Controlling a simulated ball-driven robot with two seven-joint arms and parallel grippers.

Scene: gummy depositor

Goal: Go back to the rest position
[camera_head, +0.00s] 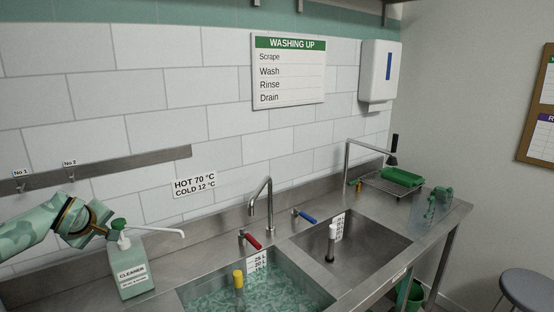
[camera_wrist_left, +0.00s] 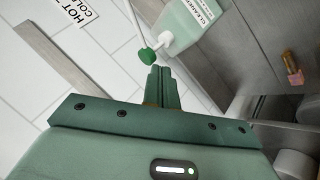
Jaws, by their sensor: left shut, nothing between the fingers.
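My left gripper (camera_head: 110,228) comes in from the left in the head view, at the pump head of the cleaner bottle (camera_head: 132,275). In the left wrist view my left gripper (camera_wrist_left: 160,70) has its two fingers together with nothing between them. The green and white pump top (camera_wrist_left: 148,54) lies just beyond the fingertips there; I cannot tell whether they touch it. The bottle stands upright on the steel counter, left of the sinks. My right gripper is in neither view.
A water-filled sink (camera_head: 310,290) with a yellow-topped plug and an empty sink (camera_head: 375,238) lie to the right. A tap (camera_head: 269,205) stands behind them. A steel wall rail (camera_head: 110,167) runs above the counter.

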